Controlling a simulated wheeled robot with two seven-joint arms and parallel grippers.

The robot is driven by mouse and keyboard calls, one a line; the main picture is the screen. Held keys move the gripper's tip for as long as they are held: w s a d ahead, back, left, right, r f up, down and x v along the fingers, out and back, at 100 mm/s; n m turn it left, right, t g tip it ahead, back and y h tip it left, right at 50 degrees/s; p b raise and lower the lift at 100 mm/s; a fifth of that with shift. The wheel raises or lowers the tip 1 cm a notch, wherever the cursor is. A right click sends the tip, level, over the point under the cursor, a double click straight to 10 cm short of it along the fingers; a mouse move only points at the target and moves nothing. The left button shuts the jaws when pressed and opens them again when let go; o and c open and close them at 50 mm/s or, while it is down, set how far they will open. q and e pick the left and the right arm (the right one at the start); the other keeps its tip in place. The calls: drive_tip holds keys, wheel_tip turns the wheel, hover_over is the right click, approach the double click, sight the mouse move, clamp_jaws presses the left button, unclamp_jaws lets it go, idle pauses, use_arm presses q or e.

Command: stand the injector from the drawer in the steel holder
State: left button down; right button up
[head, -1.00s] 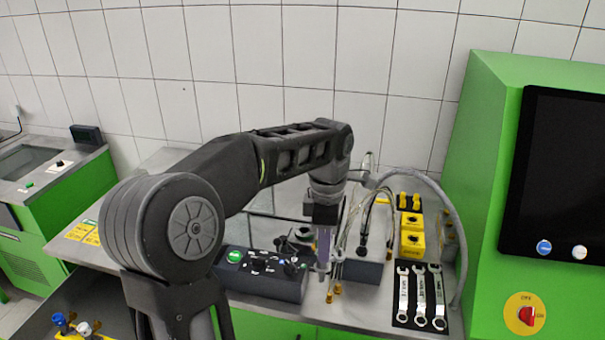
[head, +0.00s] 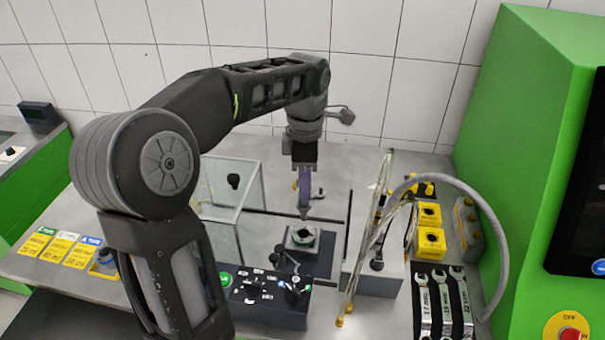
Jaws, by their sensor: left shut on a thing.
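My left gripper (head: 304,168) points straight down over the bench and is shut on the slim injector (head: 303,207). Only the injector's lower part and narrow tip show clearly below the jaws; its upper part is hidden. The injector hangs upright. The steel holder (head: 302,239), a square block with a round opening, stands on the bench just below the tip in the picture. A small gap seems to show between tip and holder. My right gripper is out of view.
A black control box (head: 262,296) stands in front of the holder. A clear-walled case (head: 218,205) is to its left. Hoses (head: 378,235), yellow blocks (head: 429,240) and wrenches (head: 443,300) are to the right.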

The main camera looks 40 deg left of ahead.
sight(305, 211)
use_arm(q)
drive_tip(key=shift+f+b, duration=0.8)
drive_tip(key=shift+f, duration=0.7)
drive_tip(key=shift+f+b, duration=0.5)
drive_tip(key=shift+f, duration=0.1)
drive_tip(key=shift+f, duration=0.3)
drive_tip(key=shift+f+b, duration=0.9)
drive_tip(key=shift+f, duration=0.25)
drive_tip(key=shift+f, duration=0.1)
drive_tip(key=shift+f+b, duration=0.55)
drive_tip(key=shift+f, duration=0.2)
